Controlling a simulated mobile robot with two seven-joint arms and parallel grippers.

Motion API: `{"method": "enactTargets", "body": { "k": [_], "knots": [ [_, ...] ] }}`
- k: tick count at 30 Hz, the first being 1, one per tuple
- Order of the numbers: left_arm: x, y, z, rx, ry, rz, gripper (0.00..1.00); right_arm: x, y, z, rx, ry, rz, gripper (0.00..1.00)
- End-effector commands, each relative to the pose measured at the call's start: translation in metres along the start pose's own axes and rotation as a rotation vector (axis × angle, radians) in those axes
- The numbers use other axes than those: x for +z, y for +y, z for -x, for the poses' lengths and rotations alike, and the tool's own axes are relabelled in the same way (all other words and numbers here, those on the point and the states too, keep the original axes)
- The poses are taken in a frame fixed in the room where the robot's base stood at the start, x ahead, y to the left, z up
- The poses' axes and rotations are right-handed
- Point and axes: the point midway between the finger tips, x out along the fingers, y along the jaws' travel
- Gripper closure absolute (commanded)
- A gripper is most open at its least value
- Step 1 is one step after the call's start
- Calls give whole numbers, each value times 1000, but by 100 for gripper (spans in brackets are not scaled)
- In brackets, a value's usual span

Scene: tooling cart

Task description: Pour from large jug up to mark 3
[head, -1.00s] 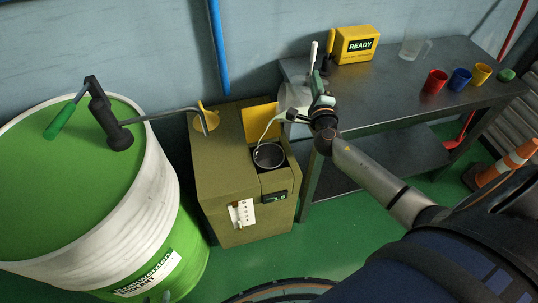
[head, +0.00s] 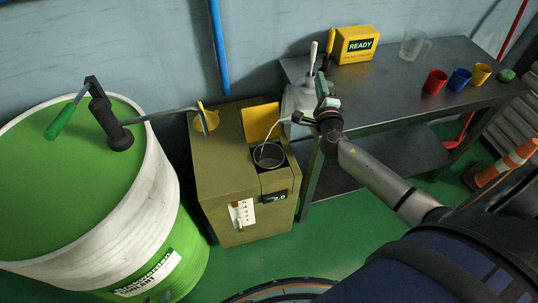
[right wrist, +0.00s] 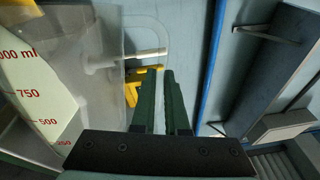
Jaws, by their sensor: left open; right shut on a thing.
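My right gripper (head: 322,100) is shut on the large jug (head: 297,98), a translucent vessel beside the olive cabinet. In the right wrist view the jug (right wrist: 75,50) has red marks from 250 to 1000 ml. The green fingers (right wrist: 163,100) are together there; their grip is partly hidden. A pale curved line runs from the jug side down to the round opening (head: 268,156) in the cabinet (head: 228,170); I cannot tell whether it is spout or liquid. A white marked gauge (head: 241,214) is on the cabinet front. The small display (head: 275,198) seems to read 2.0. My left gripper is not in view.
A green-topped drum (head: 80,190) with a pump stands left of the cabinet. The grey bench (head: 390,95) carries a yellow READY box (head: 356,45), a clear jug (head: 414,46) and red (head: 436,82), blue (head: 459,79) and yellow (head: 480,74) cups. An orange cone (head: 505,162) stands right.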

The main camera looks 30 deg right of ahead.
Motion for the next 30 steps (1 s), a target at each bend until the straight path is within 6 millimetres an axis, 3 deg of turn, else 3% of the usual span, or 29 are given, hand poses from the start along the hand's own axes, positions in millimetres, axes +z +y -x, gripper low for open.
{"method": "enactTargets", "body": {
  "k": [30],
  "knots": [
    [-3,0,3,0,0,-1,50,-10,-2,-2,-3,-2,36,100]
  ]
}}
